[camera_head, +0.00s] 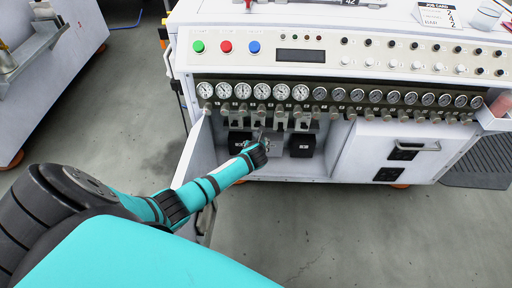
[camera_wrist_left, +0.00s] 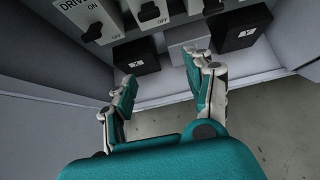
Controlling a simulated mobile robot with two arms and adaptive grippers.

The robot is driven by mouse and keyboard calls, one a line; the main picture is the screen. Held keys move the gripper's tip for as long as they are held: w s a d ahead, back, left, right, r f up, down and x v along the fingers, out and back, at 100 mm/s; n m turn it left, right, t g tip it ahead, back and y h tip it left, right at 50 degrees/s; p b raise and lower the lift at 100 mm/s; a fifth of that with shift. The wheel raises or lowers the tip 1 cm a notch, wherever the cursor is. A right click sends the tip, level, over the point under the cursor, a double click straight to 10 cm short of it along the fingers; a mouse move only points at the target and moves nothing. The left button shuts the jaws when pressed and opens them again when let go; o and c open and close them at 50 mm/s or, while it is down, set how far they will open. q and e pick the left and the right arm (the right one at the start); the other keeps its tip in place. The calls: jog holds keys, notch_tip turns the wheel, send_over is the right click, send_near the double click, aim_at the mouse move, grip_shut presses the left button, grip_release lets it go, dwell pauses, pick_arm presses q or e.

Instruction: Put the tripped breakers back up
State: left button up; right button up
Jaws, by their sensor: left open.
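A row of pale breakers with black levers (camera_wrist_left: 93,33) shows at the top of the left wrist view, marked ON and OFF. The leftmost lever is down beside its OFF mark. The second breaker's lever (camera_wrist_left: 149,12) is also beside OFF. A third lever (camera_wrist_left: 213,7) is cut off by the frame top, so its position is unclear. In the head view the breakers (camera_head: 281,120) sit small under the gauges, partly hidden by my arm. My left gripper (camera_wrist_left: 159,68) is open and empty, below the breakers and apart from them; it also shows in the head view (camera_head: 262,138).
Below the breakers stand a black box (camera_wrist_left: 137,56), a grey box (camera_wrist_left: 187,42) and another black box (camera_wrist_left: 240,30). The open cabinet door (camera_head: 196,155) stands left of my forearm. A row of gauges (camera_head: 340,94) runs above the opening. The floor in front is clear.

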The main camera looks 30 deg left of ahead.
pick_arm(q)
jog(key=shift+s+d, duration=0.45)
jog(key=shift+s, duration=0.25)
jog(key=shift+s+d, duration=0.4)
jog(key=shift+s, duration=0.3)
